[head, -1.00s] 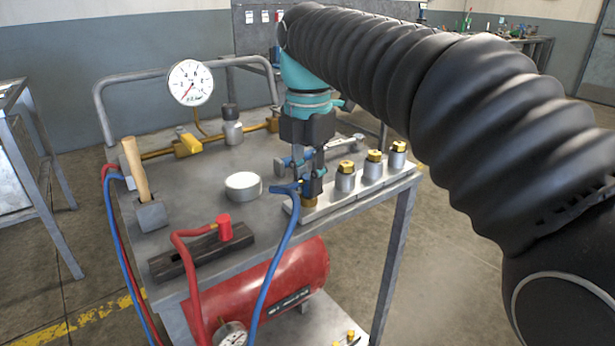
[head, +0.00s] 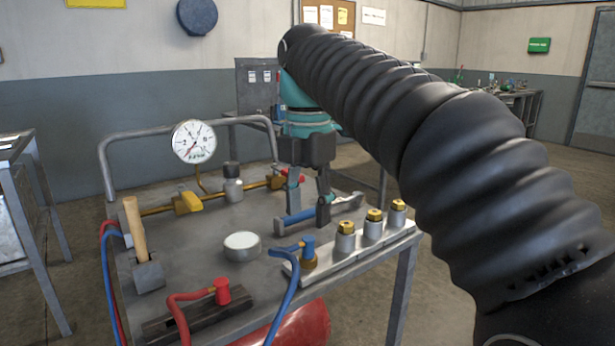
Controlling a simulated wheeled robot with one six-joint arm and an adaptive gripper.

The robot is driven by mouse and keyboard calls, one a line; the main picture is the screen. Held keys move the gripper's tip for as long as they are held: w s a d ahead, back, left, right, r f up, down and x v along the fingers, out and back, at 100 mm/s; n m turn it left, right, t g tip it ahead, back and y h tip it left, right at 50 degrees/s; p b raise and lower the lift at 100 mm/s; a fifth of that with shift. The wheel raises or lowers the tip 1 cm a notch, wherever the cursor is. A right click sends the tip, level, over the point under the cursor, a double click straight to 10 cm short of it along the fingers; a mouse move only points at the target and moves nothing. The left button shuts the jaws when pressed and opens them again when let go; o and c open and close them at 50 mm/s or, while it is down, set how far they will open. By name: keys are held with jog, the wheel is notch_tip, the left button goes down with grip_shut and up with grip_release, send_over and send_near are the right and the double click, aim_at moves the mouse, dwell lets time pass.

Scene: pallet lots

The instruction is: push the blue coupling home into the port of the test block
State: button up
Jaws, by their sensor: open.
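The blue coupling (head: 309,245) stands upright on the brass port (head: 308,263) at the left end of the test block (head: 338,258). A blue hose (head: 289,293) runs from its left side down over the table's front edge. I cannot tell how deep the coupling sits in the port. My gripper (head: 308,214) is open and empty. Its fingers point down, apart from the coupling, above and behind it in the picture.
Several brass-topped fittings (head: 374,222) stand along the block to the right. A blue-handled tool (head: 296,219) lies behind the block. A white-topped round tin (head: 242,246), a red coupling (head: 222,291), a hammer (head: 148,276) and a pressure gauge (head: 194,141) are to the left.

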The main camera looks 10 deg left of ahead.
jog(key=shift+r, duration=2.65)
